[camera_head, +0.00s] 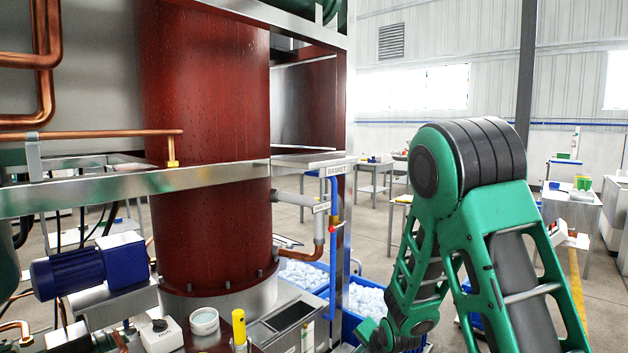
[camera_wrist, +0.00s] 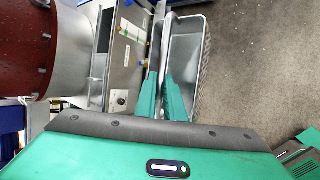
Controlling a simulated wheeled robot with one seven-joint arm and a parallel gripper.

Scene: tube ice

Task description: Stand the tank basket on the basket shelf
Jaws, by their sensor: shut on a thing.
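The tank basket (camera_wrist: 190,65) shows in the wrist view as a grey metal box-shaped basket with a perforated right side, seen from above. My gripper (camera_wrist: 161,75) is shut on its left wall, with one green finger on each side of the rim. The basket's lower end is partly hidden by the fingers and my wrist. The basket shelf (camera_head: 308,160) is a small metal ledge marked "BASKET" on the frame beside the red tank in the head view. It looks empty. The basket and my gripper do not show in the head view.
A steel box with a panel (camera_wrist: 124,65) stands close left of the basket. The red tank (camera_head: 210,130), a grey pipe with a blue valve line (camera_head: 334,220) and blue ice crates (camera_head: 365,300) lie around and below the shelf. Floor right of the basket is clear.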

